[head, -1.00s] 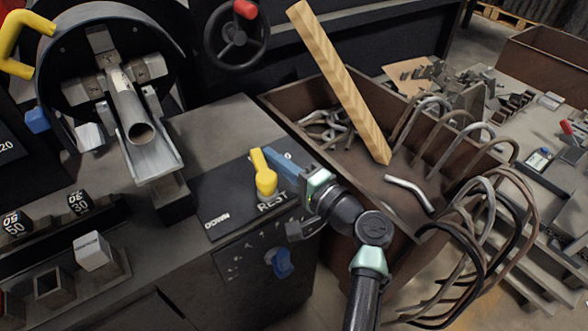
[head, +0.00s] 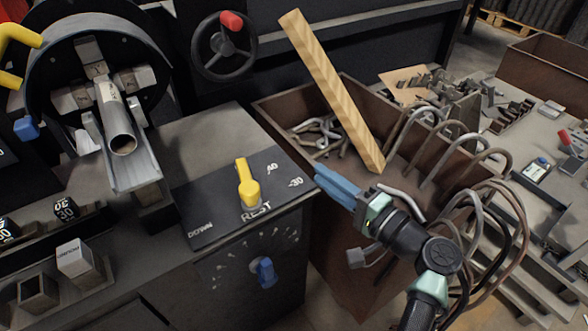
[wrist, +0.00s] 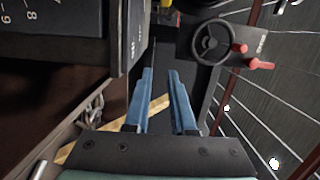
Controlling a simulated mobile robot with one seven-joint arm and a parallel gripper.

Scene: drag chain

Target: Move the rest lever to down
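The yellow rest lever (head: 247,184) stands on the dark panel (head: 221,200) just behind the word REST. Its handle points up and slightly left in the head view. The DOWN label is at the panel's left end; number marks are at its right end. My gripper (head: 320,174) is to the right of the lever, clear of the panel, beside the brown bin. In the wrist view its two blue fingers (wrist: 160,72) are apart with nothing between them. I cannot make out the lever in the wrist view.
The brown bin (head: 290,113) holds metal bars and a wooden plank (head: 333,90). Bent tubes hang over its right side. A blue knob (head: 265,271) is on the front face below the panel. A black handwheel (head: 224,50) is behind. Space above the panel is clear.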

